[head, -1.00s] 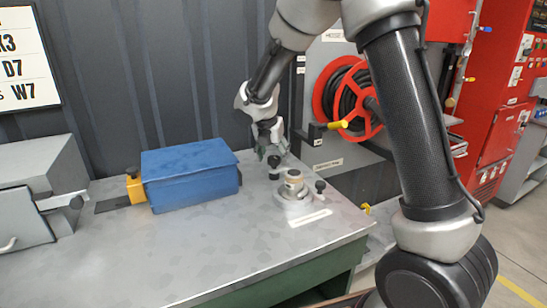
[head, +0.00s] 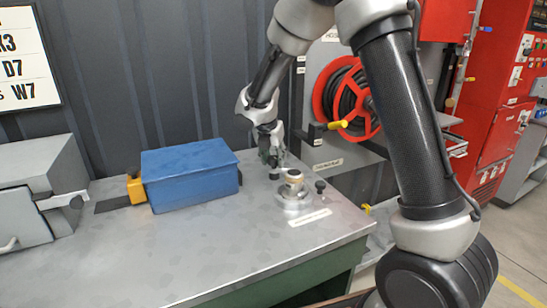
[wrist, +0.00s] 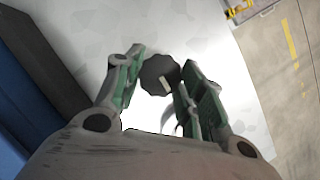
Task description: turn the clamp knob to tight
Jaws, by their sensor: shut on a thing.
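The clamp knob (wrist: 158,73) is dark and round with a lobed edge and a short pale mark. In the wrist view it sits between the two green-padded fingers of my gripper (wrist: 162,64), which is shut on it. In the head view my gripper (head: 270,157) points down at the back right of the grey bench, behind a round metal fixture with a pale ring (head: 293,180). There the gripped knob is mostly hidden by the fingers, and its exact setting is unclear.
A blue box (head: 190,175) stands on the bench (head: 240,238) to the left of my gripper. A small black knob (head: 320,186) stands right of the fixture. A red hose reel (head: 346,98) is behind on the right. The bench's front middle is clear.

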